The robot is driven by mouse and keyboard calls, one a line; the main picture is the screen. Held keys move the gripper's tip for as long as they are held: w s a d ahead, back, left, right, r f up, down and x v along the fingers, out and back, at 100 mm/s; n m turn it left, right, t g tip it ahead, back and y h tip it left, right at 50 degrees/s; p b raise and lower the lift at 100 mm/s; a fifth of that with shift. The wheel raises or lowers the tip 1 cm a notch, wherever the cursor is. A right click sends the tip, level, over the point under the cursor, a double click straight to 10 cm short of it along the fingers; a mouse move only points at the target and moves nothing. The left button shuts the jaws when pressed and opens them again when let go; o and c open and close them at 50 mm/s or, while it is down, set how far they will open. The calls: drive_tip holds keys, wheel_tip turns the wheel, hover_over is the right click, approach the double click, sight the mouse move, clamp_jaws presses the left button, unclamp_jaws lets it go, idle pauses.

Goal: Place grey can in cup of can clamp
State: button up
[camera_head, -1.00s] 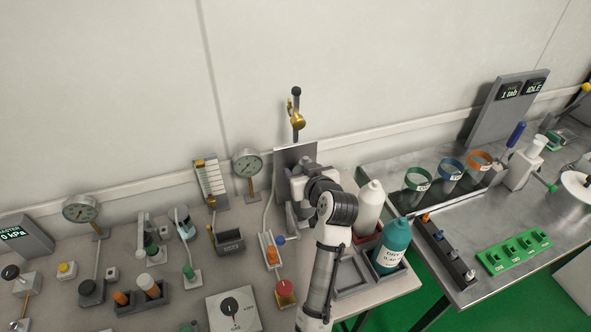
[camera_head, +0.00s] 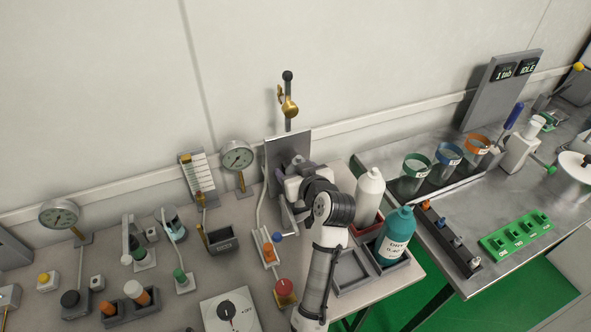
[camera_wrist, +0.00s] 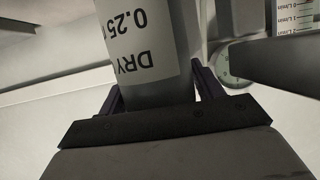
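The grey can (camera_wrist: 150,92), with a white label reading DRY 0.25, stands between the two dark fingers of my gripper (camera_wrist: 160,90) in the wrist view. The fingers lie along both its sides and appear shut on it. In the head view my gripper (camera_head: 289,172) is in front of an upright grey plate (camera_head: 287,146), below a pole with a brass knob (camera_head: 289,107); this looks like the can clamp. My arm hides the can there. I cannot make out the clamp's cup, or whether the can touches it.
A dial gauge (camera_head: 238,156) and a scale panel (camera_head: 197,172) stand left of the plate. A white bottle (camera_head: 369,194) and a teal bottle (camera_head: 396,238) stand right of my arm, near an empty grey tray (camera_head: 352,285). A red knob (camera_head: 284,287) is in front.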

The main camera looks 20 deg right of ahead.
drive_tip(key=shift+o, duration=1.2)
drive_tip(key=b+v, duration=0.2)
drive_tip(key=v, duration=1)
drive_tip(key=shift+r, duration=0.25)
